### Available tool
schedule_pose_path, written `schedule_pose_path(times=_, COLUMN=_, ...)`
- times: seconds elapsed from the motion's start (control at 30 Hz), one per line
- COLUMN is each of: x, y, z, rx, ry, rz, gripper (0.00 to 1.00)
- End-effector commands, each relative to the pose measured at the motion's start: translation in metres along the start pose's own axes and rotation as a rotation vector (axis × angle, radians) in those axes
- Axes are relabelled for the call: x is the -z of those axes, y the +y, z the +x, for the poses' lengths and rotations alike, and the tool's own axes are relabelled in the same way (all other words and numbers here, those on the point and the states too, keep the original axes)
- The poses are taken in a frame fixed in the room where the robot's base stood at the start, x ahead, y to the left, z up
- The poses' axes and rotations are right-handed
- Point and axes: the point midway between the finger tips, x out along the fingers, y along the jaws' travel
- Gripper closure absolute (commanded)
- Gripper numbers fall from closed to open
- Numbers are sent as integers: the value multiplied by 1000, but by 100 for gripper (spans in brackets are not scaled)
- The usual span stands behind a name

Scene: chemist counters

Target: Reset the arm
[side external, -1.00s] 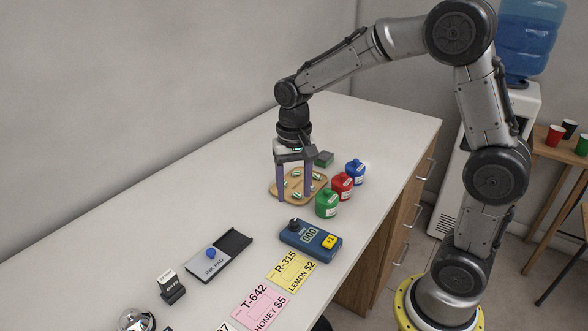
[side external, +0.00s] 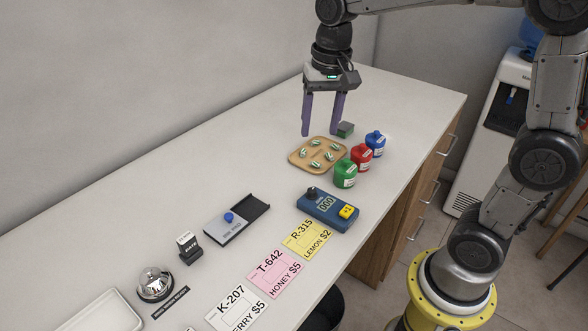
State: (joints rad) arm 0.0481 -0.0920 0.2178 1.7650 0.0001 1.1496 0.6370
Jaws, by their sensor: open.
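My gripper (side external: 320,133) hangs over the far part of the white counter, fingers pointing down. Its two purple fingers are apart with nothing between them. It is just above and behind the wooden tray (side external: 294,159), which holds several green-and-white capsules (side external: 315,165). The arm's upper links run out past the top of the picture.
The counter's back left is clear.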

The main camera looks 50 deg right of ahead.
Motion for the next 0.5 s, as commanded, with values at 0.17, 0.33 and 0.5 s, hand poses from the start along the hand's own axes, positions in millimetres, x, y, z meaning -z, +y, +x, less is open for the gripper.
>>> schedule_pose_path(times=0.17, x=-49, y=30, z=-42, rx=88, ry=122, rz=-88, gripper=41)
schedule_pose_path(times=0.33, x=-98, y=62, z=-50, rx=149, ry=239, rz=-254, gripper=41)
schedule_pose_path(times=0.5, x=-136, y=90, z=-34, rx=171, ry=337, rz=-449, gripper=41)
